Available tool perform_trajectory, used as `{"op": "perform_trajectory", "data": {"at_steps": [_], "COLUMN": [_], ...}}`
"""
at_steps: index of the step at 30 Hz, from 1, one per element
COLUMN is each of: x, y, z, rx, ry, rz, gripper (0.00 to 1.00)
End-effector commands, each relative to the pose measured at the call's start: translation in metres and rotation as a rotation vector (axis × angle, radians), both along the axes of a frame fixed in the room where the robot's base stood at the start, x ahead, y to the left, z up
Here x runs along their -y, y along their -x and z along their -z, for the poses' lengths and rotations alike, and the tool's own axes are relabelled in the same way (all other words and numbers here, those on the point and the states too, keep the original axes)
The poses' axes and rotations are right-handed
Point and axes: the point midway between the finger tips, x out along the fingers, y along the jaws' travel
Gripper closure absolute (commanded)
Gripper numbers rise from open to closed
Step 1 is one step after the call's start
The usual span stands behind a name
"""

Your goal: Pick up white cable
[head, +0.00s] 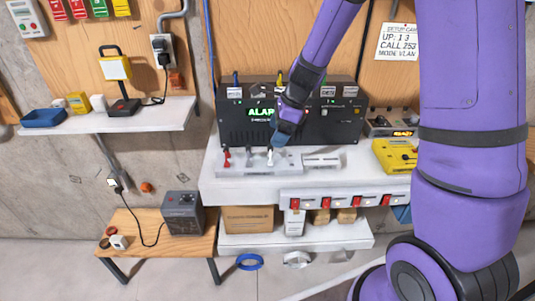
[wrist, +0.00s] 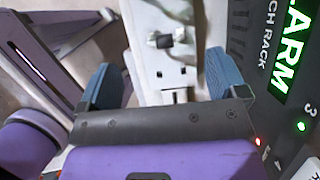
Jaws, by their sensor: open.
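A small white plug or cable end (head: 270,155) stands upright on the grey socket strip (head: 245,168) on the white bench, in front of the black rack; I cannot tell if it is the white cable. My gripper (head: 284,133) is just above and behind it, pointing down. In the wrist view, my gripper's blue fingers (wrist: 165,82) are wide apart with nothing seen held between them. The light strip with dark sockets (wrist: 172,60) lies beyond the fingers, with a blurred grey stem near its top. A white coil (head: 297,260) lies on the floor under the bench.
The black rack (head: 240,128) with a green lit display stands close behind my gripper. A red plug (head: 227,157) is at the strip's left. A yellow device (head: 394,156) sits at right. Red switches (head: 328,201) line the bench front. A blue coil (head: 249,262) is on the floor.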

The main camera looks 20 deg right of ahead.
Motion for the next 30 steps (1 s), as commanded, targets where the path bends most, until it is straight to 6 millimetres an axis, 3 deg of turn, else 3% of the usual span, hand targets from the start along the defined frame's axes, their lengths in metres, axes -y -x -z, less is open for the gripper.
{"op": "perform_trajectory", "data": {"at_steps": [3, 13, 21, 30], "x": [-0.006, -0.013, -0.022, -0.025], "y": [-0.002, -0.006, -0.012, -0.014], "z": [0.017, 0.039, 0.072, 0.079], "rx": [-0.003, -0.002, -0.001, 0.002], "ry": [0.000, -0.001, 0.000, 0.001], "rz": [-0.001, -0.001, -0.002, -0.002], "gripper": [0.09, 0.09, 0.09, 0.09]}}
